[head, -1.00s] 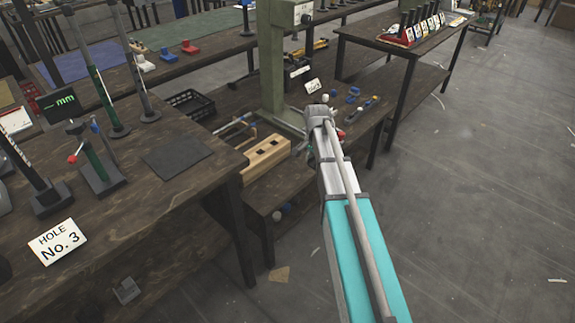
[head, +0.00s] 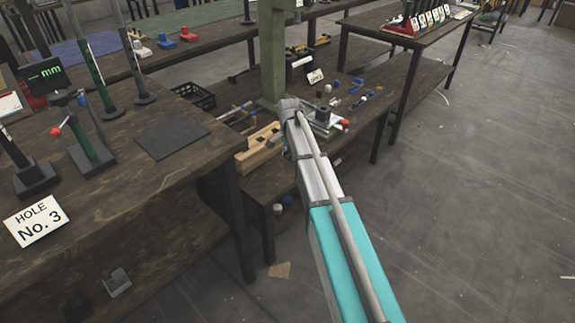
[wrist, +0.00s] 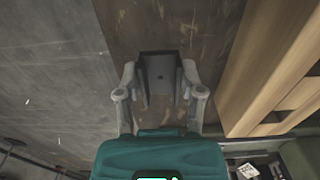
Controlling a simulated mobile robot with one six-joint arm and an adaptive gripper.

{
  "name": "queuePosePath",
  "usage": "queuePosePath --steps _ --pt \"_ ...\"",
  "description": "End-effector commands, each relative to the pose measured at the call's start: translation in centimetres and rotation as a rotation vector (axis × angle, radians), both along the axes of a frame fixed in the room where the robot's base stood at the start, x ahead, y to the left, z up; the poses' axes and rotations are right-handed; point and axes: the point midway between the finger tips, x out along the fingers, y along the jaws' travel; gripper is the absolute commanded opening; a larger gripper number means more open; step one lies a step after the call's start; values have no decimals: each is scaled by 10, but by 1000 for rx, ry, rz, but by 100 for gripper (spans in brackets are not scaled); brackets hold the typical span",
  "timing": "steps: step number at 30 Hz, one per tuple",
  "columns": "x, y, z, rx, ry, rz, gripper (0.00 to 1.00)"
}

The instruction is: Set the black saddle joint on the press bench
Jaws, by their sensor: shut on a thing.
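My gripper (wrist: 160,78) is shut on the black saddle joint (wrist: 162,70), a dark angular piece with a small hole, held between both fingers in the wrist view. Below it is the brown wooden top of the press bench (wrist: 215,25). The joint appears above this top; I cannot tell whether it touches. In the head view the press bench (head: 365,120) stands in the middle, under the end of my arm. My arm hides the gripper and joint there.
A pale wooden block (head: 258,150) lies on the bench left of my arm, close to the gripper's right in the wrist view (wrist: 265,75). The green press column (head: 272,55) rises behind. A nearer table (head: 120,200) is left.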

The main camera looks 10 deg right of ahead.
Motion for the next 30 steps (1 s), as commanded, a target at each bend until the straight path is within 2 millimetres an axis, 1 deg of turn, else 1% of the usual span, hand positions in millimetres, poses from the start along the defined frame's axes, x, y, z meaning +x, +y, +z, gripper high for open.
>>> queuePosePath --steps 14,19,25,30 --pt "2 2 -4 0 0 1 18" --pt "7 8 -14 0 0 1 18" --pt "6 8 -32 0 0 1 18" --pt "6 8 -40 0 0 1 18"
